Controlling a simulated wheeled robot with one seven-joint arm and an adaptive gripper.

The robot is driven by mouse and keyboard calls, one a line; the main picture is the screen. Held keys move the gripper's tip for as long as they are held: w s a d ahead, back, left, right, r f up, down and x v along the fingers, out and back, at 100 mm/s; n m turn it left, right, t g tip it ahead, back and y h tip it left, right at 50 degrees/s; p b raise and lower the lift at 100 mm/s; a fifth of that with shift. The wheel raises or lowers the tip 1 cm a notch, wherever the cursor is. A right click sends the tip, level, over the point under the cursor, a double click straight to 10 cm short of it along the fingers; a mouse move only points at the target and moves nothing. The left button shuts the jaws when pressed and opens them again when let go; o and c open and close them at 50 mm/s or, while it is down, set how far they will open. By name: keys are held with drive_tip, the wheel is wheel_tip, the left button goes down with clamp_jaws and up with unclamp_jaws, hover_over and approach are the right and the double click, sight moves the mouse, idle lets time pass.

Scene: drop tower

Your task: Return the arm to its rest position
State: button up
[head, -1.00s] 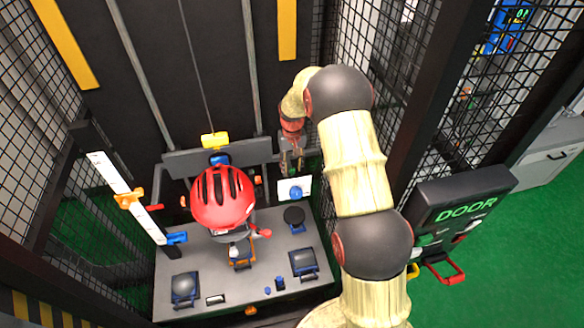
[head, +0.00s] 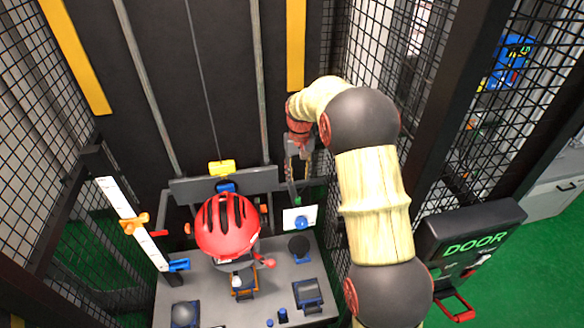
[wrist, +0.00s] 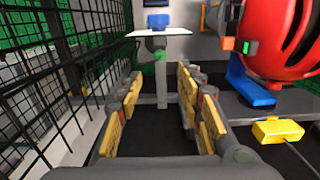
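My gripper (head: 296,172) hangs down on the right side of the drop tower, above and behind a small white plate with a blue knob (head: 301,222). The white plate (wrist: 160,33) shows beyond the fingertips. My arm reaches in from the lower right of the head view and bends at the top.
A red helmet (head: 226,228) sits at the carriage, left of my gripper. A yellow block (head: 221,168) hangs on the cable. Mesh walls (head: 384,85) and a DOOR box (head: 470,237) stand close on the right. A white ruler (head: 128,218) stands left.

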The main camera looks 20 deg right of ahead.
drive_tip(key=s+a+r+t+b, duration=0.2)
drive_tip(key=s+a+r+b, duration=0.1)
drive_tip(key=s, duration=0.9)
drive_tip(key=s+a+r+n+t+b, duration=0.1)
drive_tip(key=s+a+r+b, duration=0.2)
drive_tip(key=s, duration=0.9)
drive_tip(key=s+a+r+n+t+b, duration=0.1)
drive_tip(key=s+a+r+b, duration=0.3)
drive_tip(key=s, duration=0.9)
drive_tip(key=shift+a+r+t, duration=0.25)
drive_tip(key=shift+a+t, duration=0.55)
drive_tip(key=shift+a, duration=1)
